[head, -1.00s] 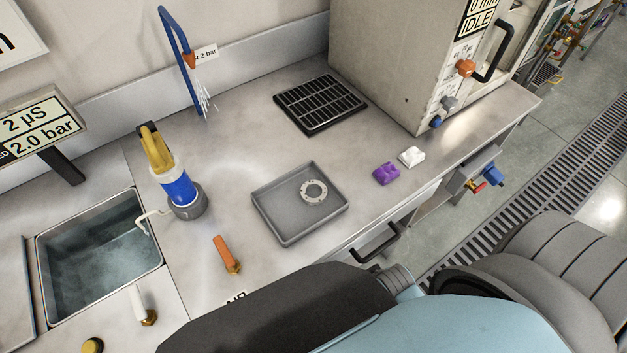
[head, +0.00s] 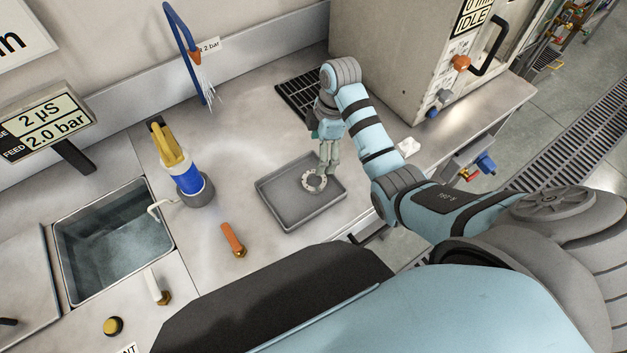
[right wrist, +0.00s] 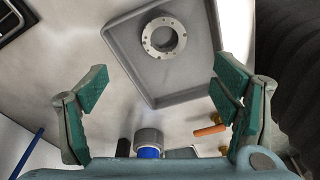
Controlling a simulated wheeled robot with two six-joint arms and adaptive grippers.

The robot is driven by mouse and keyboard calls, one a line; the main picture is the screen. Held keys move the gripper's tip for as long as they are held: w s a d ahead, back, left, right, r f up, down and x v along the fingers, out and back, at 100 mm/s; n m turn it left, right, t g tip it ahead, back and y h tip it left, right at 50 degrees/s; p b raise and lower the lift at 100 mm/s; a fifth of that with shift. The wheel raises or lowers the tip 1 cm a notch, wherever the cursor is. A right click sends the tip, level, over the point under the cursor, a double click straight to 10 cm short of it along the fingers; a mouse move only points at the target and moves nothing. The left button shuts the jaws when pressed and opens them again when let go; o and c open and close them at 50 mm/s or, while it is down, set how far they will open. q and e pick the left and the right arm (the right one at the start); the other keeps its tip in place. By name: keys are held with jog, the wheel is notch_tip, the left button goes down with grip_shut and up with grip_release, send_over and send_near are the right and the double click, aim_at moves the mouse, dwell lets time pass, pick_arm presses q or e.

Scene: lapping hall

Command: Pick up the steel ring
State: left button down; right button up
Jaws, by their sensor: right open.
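The steel ring (head: 309,184) lies flat in the grey tray (head: 283,219) on the steel counter. It is a pale ring with small holes around its rim, and it also shows in the right wrist view (right wrist: 151,38), lying inside the tray. My right gripper (head: 327,170) is above the tray, just over the ring's far right side in the head view, and partly covers the ring. In the right wrist view the right gripper's green-padded fingers (right wrist: 160,92) are wide apart with nothing between them. My left gripper is not in view.
A white block (head: 409,147) sits right of my arm. A sink (head: 115,245) is at left.

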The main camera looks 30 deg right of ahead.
aim_at(314, 183)
jog(key=f, duration=0.3)
jog(key=a+f+b, duration=0.1)
jog(key=f, duration=0.7)
jog(key=shift+s+a+f+b, duration=0.15)
jog(key=shift+s+a+b, duration=0.05)
jog(key=shift+a+b, duration=0.1)
jog(key=c, duration=1.5)
jog(key=shift+c, duration=0.2)
